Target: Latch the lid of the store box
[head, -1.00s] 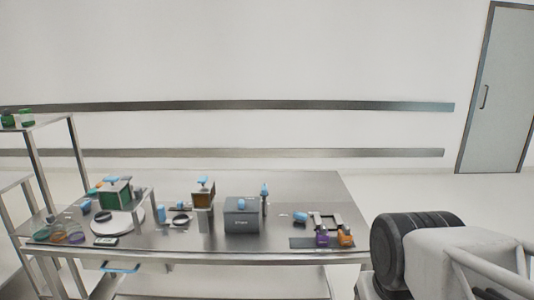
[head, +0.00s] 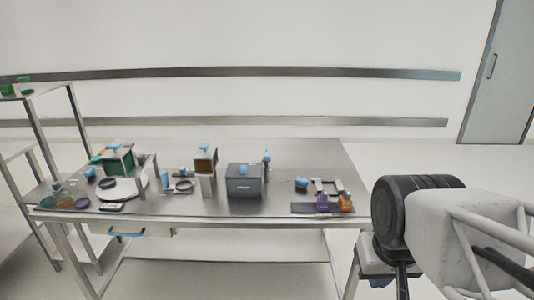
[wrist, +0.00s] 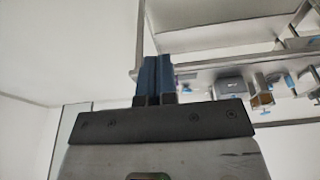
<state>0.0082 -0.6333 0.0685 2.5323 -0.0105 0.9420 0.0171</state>
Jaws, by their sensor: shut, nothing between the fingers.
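The store box is most likely the dark grey box (head: 245,186) standing on the steel table in the head view. It has a light blue part (head: 243,170) on its front near the top and a small label. Whether its lid is latched is too small to tell. A grey box, apparently the same one, also shows in the wrist view (wrist: 230,85). My gripper (wrist: 156,62) shows in the wrist view with its two blue fingers together and nothing between them. It is well away from the box. The fingers do not show in the head view.
The steel table (head: 270,206) also carries a brown-windowed dispenser (head: 205,160), a green container (head: 118,161), a white round plate (head: 122,190), and purple (head: 323,203) and orange (head: 345,203) items. A shelf rack (head: 45,95) stands at the left. My arm fills the lower right.

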